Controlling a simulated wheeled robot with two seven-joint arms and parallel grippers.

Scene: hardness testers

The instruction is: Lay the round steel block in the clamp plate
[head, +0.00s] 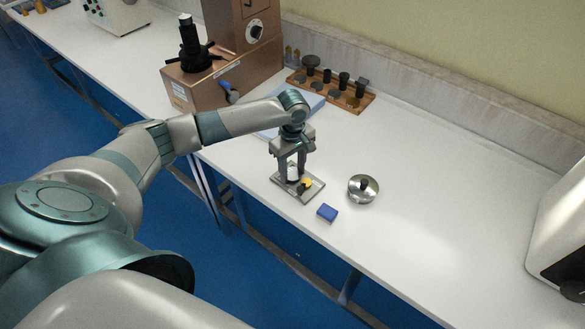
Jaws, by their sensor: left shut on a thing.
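My left gripper (292,178) points down over the clamp plate (312,194), a flat grey metal plate near the front edge of the bench with a yellow-topped dark part on it. The gripper is shut on a small pale round piece (293,173), which looks like the round steel block. The fingers partly cover the block, and I cannot tell whether it touches the plate. My right gripper is out of view.
A blue block (327,213) and a shiny round metal dish with a dark knob (363,188) stand right of the plate. A wooden rack (330,88) and a copper-coloured tester (195,85) are behind.

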